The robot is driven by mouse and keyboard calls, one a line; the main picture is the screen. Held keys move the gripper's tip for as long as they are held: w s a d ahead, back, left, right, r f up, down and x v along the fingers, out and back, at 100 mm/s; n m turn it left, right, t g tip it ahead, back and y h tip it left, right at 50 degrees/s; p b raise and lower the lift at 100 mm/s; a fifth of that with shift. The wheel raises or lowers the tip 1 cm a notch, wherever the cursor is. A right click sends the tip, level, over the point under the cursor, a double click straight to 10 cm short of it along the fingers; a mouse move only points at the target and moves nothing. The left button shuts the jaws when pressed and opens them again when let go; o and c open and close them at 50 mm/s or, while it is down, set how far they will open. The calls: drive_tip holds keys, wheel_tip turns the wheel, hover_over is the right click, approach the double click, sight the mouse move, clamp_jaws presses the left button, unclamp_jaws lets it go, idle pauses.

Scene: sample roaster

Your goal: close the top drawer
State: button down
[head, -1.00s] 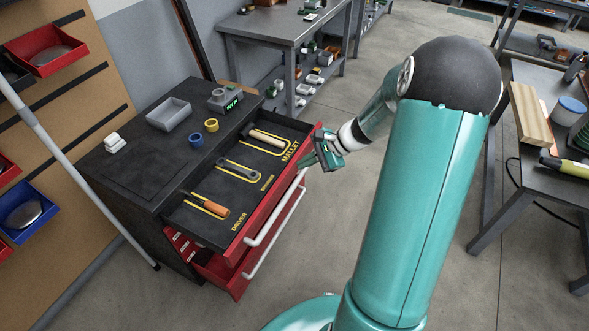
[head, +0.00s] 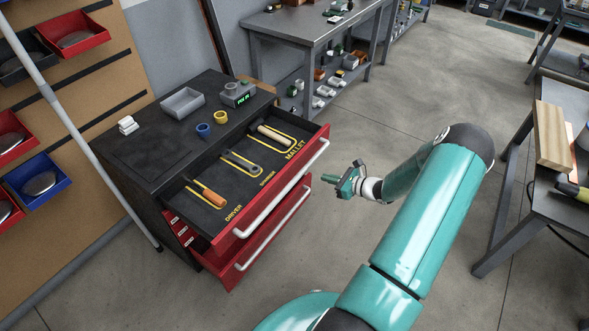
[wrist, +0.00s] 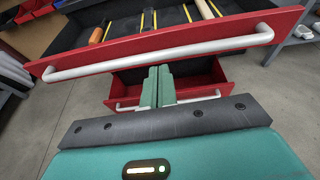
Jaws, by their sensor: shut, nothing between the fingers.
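The top drawer (head: 266,207) of a dark cabinet is pulled out, with a red front and a long white bar handle. It holds a driver (head: 207,193), a spanner (head: 240,163) and a mallet (head: 270,137) in yellow-outlined places. My gripper (head: 330,181) is shut and empty, in front of the drawer fronts on the right, apart from the top handle in the head view. In the wrist view the shut fingers (wrist: 157,87) point toward the cabinet, below the top handle (wrist: 160,55) in the picture. A lower drawer (head: 265,240) is also partly out.
On the cabinet top are a grey tray (head: 182,103), a scale with a green display (head: 238,94), two tape rolls and a small white stack (head: 127,125). A bench (head: 300,35) stands behind. A table (head: 555,165) stands at right. The floor before the drawers is open.

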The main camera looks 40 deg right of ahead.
sight(291, 167)
drive_tip(key=shift+m, duration=0.3)
drive_tip(key=x, duration=1.2)
drive_tip(key=shift+w+d, duration=0.25)
drive_tip(key=shift+w, duration=0.25)
drive_tip(key=shift+w+a, duration=0.2)
drive_tip(key=shift+w, duration=0.3)
drive_tip(key=shift+w, duration=0.1)
